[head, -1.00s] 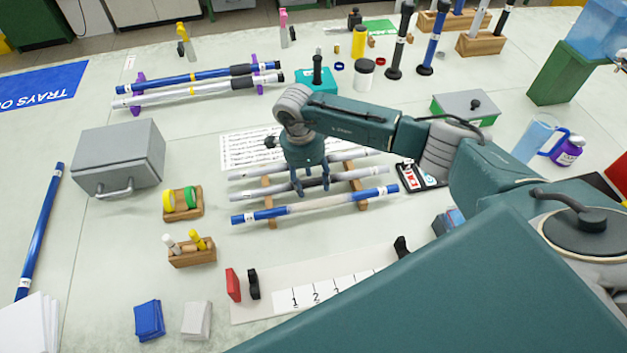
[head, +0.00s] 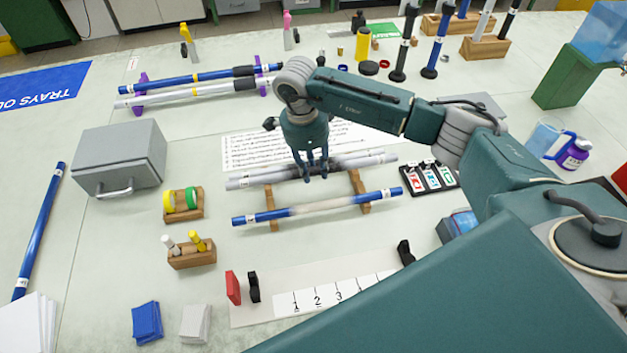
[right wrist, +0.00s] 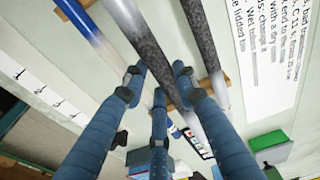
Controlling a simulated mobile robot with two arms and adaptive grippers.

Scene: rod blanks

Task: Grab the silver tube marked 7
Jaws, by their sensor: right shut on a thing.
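My right gripper (head: 313,174) is shut on a silver tube (head: 252,180) near its middle, over the wooden rack. In the right wrist view this tube (right wrist: 146,45) has a dark speckled band and runs between the fingers (right wrist: 158,88). A second silver tube (right wrist: 203,40) lies beside it, outside the fingers; in the head view the two nearly overlap. A blue-ended tube (head: 270,215) lies on the front of the rack (head: 358,187). The end labels are too small to read, so I cannot tell which is marked 7. My left gripper is not in view.
A printed sheet (head: 240,150) lies behind the rack. A grey box (head: 118,158) and small wooden holders (head: 190,258) stand to the left. A numbered strip (head: 330,292) lies in front. A black tray of cards (head: 430,178) is to the right.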

